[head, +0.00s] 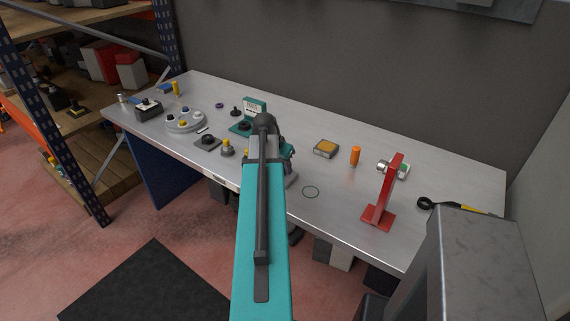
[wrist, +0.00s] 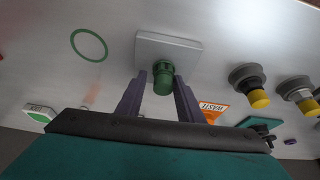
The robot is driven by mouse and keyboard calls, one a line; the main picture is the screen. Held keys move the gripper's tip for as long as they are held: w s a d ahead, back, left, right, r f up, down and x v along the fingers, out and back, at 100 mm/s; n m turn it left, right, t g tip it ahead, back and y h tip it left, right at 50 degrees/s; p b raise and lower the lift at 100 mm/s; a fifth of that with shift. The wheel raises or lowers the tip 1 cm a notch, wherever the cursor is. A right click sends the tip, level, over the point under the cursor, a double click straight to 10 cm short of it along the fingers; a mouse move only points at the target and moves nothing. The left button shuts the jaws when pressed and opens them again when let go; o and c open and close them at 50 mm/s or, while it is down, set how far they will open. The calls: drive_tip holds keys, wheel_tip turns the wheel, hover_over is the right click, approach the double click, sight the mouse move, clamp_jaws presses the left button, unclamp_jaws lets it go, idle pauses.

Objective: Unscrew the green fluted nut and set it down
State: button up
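The green fluted nut (wrist: 163,78) sits on a pale square plate (wrist: 168,45) in the wrist view. My gripper (wrist: 160,82) has its two purple-grey fingers on either side of the nut. The fingers look open, with a narrow gap between each finger and the nut.
A green ring outline (head: 310,191) marks bare bench to the right of the plate; it also shows in the wrist view (wrist: 88,45). Knobs (head: 227,148) stand left.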

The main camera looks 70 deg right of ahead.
drive_tip(key=shift+m, duration=0.3)
drive_tip(key=shift+m+g, duration=0.3)
drive_tip(key=shift+m, duration=0.3)
drive_tip(key=shift+m, duration=0.6)
drive_tip(key=shift+m+g, duration=0.3)
drive_tip(key=shift+m+g+y+b, duration=0.3)
drive_tip(key=shift+m+b, duration=0.05)
drive_tip(key=shift+m, duration=0.45)
drive_tip(key=shift+m+y, duration=0.3)
drive_tip(key=shift+m, duration=0.6)
